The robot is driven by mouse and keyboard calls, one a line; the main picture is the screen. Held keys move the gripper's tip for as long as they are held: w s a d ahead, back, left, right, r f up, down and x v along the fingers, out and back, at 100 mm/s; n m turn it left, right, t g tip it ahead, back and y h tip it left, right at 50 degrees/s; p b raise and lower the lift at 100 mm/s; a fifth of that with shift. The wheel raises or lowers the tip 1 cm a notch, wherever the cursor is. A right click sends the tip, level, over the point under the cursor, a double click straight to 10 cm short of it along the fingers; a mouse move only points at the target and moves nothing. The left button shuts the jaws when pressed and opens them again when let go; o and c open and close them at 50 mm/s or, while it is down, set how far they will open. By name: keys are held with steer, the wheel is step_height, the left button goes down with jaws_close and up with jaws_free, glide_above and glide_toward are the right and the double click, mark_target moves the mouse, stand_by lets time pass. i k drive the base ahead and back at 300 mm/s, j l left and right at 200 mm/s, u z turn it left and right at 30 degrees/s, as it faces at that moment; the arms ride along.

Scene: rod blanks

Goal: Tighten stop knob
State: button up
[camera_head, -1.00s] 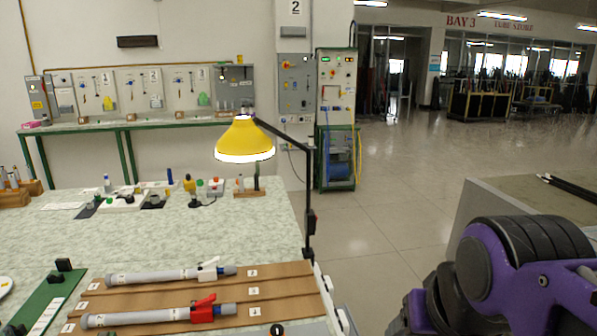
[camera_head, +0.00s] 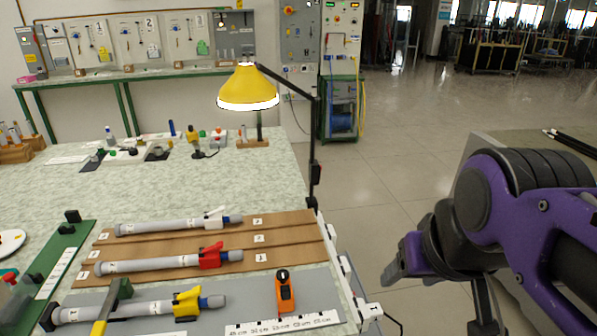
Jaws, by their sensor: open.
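An orange stop (camera_head: 286,295) with a black knob (camera_head: 282,275) on top stands on the grey plate, just behind a white length scale (camera_head: 290,323). How tight the knob is does not show. My gripper (camera_head: 437,297) is open and empty, to the right of the stop and apart from it, beyond the bench's right edge. Part of it is hidden by my purple arm or cut by the frame. A grey rod with a yellow clamp (camera_head: 189,301) lies left of the stop.
Two more grey rods, with a white clamp (camera_head: 214,218) and a red clamp (camera_head: 210,256), lie on a brown grooved board (camera_head: 290,232). A yellow lamp (camera_head: 248,88) stands behind on a black post (camera_head: 315,150).

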mark_target(282, 274)
steer(key=u, duration=0.7)
steer(key=k+j+z, duration=0.3)
steer(key=i+j, duration=0.15)
steer(key=i, duration=0.2)
steer(key=j+u, duration=0.2)
steer(key=l+z, duration=0.2)
